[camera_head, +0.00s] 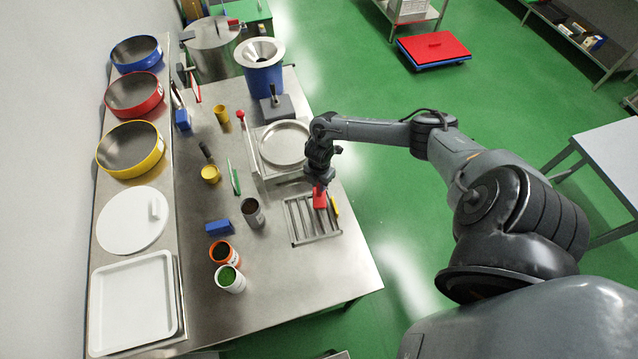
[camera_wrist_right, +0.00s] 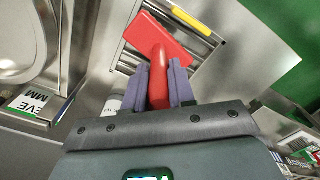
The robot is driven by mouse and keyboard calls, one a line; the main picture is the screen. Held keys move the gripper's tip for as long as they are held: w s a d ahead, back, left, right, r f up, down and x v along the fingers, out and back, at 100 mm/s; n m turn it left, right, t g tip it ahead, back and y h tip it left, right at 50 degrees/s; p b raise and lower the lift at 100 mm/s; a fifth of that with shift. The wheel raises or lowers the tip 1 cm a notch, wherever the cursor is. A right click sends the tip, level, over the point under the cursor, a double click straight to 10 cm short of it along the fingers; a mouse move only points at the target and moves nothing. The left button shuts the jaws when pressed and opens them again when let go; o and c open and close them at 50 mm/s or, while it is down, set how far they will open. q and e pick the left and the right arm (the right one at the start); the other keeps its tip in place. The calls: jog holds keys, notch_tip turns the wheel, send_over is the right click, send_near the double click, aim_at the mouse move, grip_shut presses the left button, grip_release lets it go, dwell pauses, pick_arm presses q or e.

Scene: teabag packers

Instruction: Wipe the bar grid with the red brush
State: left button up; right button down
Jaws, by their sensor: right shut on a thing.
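The bar grid (camera_head: 302,221) is a metal frame of parallel bars on the steel table, near its right edge in the head view. The red brush (camera_head: 319,198) is at the grid's upper right part. My right gripper (camera_head: 320,181) is shut on the brush's handle. In the right wrist view, its purple fingers (camera_wrist_right: 159,88) clasp the red handle, and the brush's red head (camera_wrist_right: 160,37) lies over the grid's bars (camera_wrist_right: 124,62). I cannot tell whether the bristles touch the bars. A yellow strip (camera_wrist_right: 190,20) shows beside the head. My left gripper is not in view.
A round steel pan (camera_head: 284,143) on a stand is just behind the grid. A dark-filled cup (camera_head: 252,211) stands left of the grid, with an orange cup (camera_head: 223,252) and a green-filled cup (camera_head: 230,279) nearer. The table (camera_head: 300,275) is clear in front of the grid.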

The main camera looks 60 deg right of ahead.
jog(key=shift+r+p, duration=0.5)
jog(key=shift+r, duration=1.2)
jog(key=shift+w+m, duration=0.1)
jog(key=shift+m, duration=0.2)
